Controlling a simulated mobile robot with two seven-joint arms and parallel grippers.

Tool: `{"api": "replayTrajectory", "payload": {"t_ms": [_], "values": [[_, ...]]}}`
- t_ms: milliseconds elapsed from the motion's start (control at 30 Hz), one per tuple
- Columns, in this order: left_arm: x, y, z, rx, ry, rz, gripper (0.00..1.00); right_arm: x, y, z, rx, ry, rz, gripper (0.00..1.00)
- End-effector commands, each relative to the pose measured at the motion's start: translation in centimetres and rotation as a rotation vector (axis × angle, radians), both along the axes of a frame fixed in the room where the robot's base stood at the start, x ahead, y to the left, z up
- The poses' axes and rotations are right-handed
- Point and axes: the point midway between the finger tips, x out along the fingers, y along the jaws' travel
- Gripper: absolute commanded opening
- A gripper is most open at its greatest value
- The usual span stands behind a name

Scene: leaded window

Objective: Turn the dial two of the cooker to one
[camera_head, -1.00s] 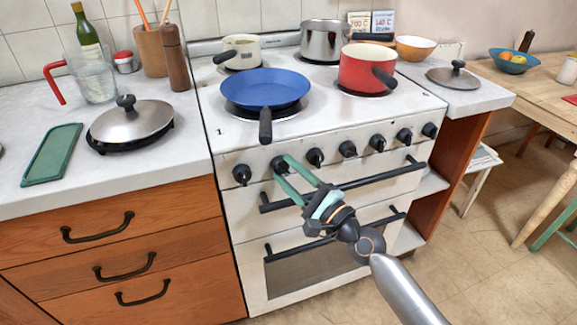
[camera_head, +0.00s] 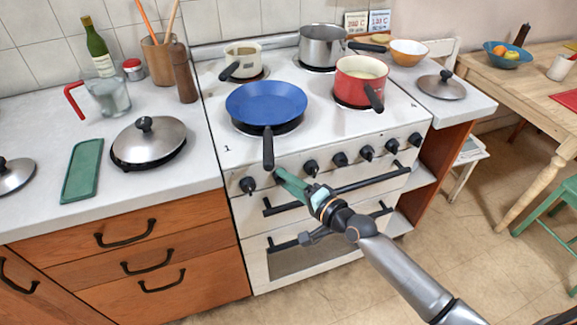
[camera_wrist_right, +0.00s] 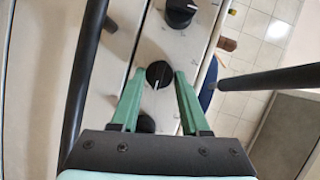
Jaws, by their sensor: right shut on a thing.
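The white cooker (camera_head: 238,212) has a row of black dials along its front panel. My right gripper (camera_head: 280,174) is at the second dial from the left, which it mostly hides in the head view. In the right wrist view this dial (camera_wrist_right: 159,74) sits between the green fingertips of my right gripper (camera_wrist_right: 160,76), which are shut on it. A pale line on the dial points toward the bottom of that picture. The first dial (camera_head: 248,185) is to the left and the third dial (camera_head: 311,167) to the right, both clear of the fingers. My left gripper is not in view.
A blue frying pan (camera_head: 266,104) stands on the cooker, its handle (camera_head: 268,148) hanging over the front edge just above my right gripper. A black oven handle (camera_head: 338,190) runs just below the dials. A red pot (camera_head: 360,82) stands further right.

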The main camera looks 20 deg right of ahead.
Motion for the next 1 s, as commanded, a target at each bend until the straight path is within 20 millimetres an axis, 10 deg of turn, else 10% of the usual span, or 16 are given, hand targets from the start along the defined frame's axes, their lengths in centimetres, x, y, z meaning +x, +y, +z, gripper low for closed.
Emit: {"api": "replayTrajectory", "payload": {"t_ms": [400, 1000], "values": [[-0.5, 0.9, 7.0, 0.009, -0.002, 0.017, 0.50, -0.1, 0.3, 0.8, -0.336, -0.006, 0.001, 0.00], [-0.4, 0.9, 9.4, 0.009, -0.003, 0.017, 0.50, 0.0, 0.3, 0.3, -0.500, -0.015, 0.000, 0.00]]}}
